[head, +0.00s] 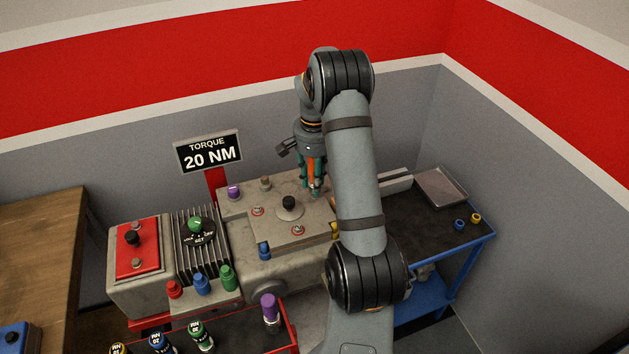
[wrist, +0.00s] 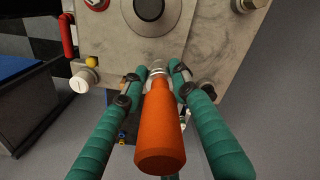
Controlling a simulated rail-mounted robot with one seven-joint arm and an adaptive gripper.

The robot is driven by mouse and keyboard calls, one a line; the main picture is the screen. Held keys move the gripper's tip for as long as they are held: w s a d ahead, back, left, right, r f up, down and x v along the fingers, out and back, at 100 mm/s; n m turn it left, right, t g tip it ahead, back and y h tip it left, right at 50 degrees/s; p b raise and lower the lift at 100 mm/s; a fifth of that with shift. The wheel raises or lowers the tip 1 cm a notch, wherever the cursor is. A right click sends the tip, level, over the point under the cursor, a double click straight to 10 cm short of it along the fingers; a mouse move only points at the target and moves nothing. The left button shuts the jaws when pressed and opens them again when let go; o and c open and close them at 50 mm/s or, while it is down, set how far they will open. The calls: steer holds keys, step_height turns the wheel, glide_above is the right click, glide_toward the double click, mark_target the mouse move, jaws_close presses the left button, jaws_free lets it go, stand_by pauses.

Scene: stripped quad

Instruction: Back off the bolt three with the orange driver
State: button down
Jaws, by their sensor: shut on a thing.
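My gripper (head: 313,184) has green padded fingers and is shut around the orange driver (head: 311,170). It stands over the back right corner of the raised plate (head: 280,230) on the grey machine block. In the wrist view the orange handle (wrist: 161,130) points toward the camera, between the fingers. Its metal end reaches down at the plate's edge; whether it sits on a bolt is hidden. Two ringed bolts show on the plate, one at left (head: 257,211) and one at front (head: 298,230). No bolt carries a readable number.
A sign (head: 208,152) reads "TORQUE 20 NM". A green-topped dial (head: 195,224) and a red panel (head: 137,248) stand left. Coloured sockets fill a front rack. A metal tray (head: 440,188) lies on the right bench.

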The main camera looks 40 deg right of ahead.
steer(key=shift+f, duration=0.1)
steer(key=shift+f+b, duration=1.2)
steer(key=shift+n+p, duration=0.35)
steer(key=shift+n, duration=0.85)
steer(key=shift+r+n+p, duration=0.1)
steer(key=shift+n+p, duration=0.2)
steer(key=shift+n, duration=0.8)
